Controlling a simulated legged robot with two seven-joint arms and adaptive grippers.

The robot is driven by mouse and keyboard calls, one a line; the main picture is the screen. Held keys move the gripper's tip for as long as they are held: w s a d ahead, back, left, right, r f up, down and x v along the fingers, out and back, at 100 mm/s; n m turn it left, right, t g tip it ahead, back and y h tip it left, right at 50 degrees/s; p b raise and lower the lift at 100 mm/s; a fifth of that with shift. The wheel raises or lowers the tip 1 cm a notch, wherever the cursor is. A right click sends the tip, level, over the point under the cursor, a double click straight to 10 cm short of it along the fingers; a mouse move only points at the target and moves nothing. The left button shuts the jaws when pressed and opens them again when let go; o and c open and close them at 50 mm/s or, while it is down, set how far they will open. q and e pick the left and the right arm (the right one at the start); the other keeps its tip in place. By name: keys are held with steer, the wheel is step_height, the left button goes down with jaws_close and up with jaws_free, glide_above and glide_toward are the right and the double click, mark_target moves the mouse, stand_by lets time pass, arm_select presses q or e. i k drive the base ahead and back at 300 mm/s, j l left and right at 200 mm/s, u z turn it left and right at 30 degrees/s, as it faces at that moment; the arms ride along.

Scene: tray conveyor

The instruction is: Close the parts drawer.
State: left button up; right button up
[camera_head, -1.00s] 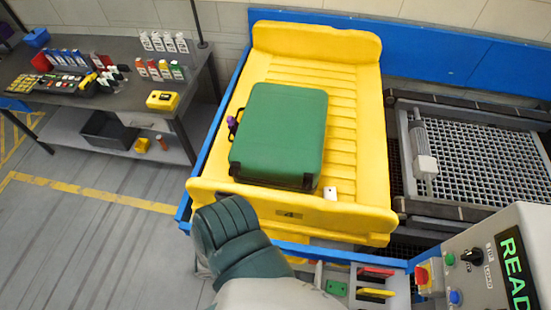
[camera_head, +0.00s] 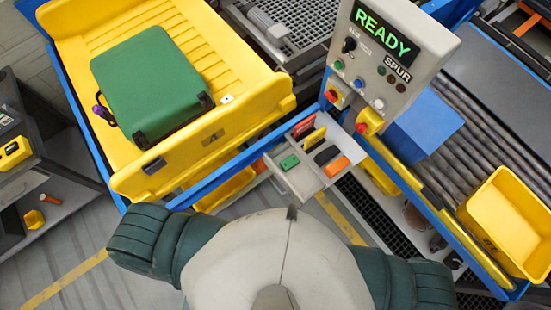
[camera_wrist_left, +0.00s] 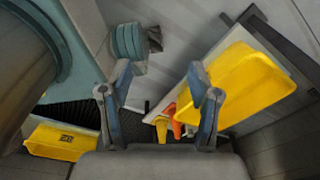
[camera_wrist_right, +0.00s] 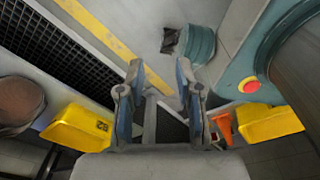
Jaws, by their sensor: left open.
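The parts drawer (camera_head: 304,184) is a grey tray that stands pulled out below the control box in the head view. It holds a green piece (camera_head: 289,162), an orange piece (camera_head: 337,166), and black, yellow and red pieces. My left gripper (camera_wrist_left: 160,82) shows only in the left wrist view, with its fingers apart and nothing between them. My right gripper (camera_wrist_right: 159,78) shows in the right wrist view, also with its fingers apart and empty. Neither gripper appears in the head view, and I see no contact with the drawer.
The control box (camera_head: 428,50) reads READY and stands behind the drawer. A yellow tray (camera_head: 190,160) with a green suitcase (camera_head: 150,85) is at left. A roller conveyor at right carries a blue box (camera_head: 424,124) and a yellow bin (camera_head: 510,225). Floor shows in front.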

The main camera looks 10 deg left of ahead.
mark_target(301, 183)
steer(key=k+j+u, duration=0.1)
steer(key=k, duration=0.75)
